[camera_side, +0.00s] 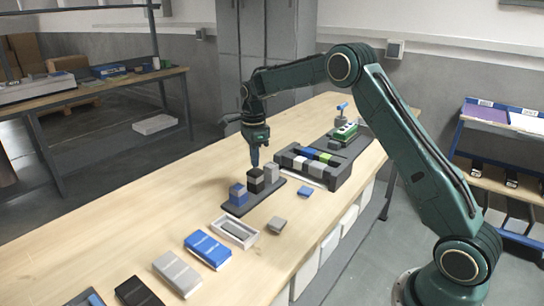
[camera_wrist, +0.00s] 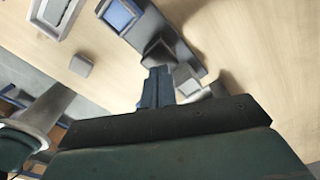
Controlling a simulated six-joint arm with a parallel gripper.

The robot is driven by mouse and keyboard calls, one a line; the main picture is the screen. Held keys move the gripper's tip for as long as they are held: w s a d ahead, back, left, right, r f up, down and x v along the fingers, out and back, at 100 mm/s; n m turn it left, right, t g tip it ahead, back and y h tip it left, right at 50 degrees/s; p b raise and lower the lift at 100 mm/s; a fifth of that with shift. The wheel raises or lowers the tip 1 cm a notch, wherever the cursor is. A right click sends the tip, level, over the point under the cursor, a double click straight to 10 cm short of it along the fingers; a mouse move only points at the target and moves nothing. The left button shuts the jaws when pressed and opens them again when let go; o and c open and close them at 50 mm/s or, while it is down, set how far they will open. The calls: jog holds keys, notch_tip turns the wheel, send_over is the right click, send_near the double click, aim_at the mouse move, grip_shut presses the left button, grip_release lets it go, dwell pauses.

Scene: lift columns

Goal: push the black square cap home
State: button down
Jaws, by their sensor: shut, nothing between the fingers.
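A dark base plate (camera_side: 262,196) on the bench carries a row of three square columns. The middle one is the black column with its black square cap (camera_side: 256,172); a grey band shows under the cap. The blue column (camera_side: 238,194) stands to its left and the grey column (camera_side: 271,173) to its right. My gripper (camera_side: 255,163) points down with shut, empty fingers right over the black cap; I cannot tell if they touch it. In the wrist view the fingertips (camera_wrist: 158,72) partly hide the black column (camera_wrist: 157,50).
A dark tray of coloured blocks (camera_side: 318,172) lies behind to the right. A loose blue piece (camera_side: 305,191) and a loose grey piece (camera_side: 277,225) lie on the bench. An open box (camera_side: 234,232) and a blue box (camera_side: 208,250) are nearer the front. The bench's left side is clear.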

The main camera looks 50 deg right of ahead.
notch_tip(320, 180, up, 7)
jog(key=shift+r, duration=0.2)
dwell(0.8)
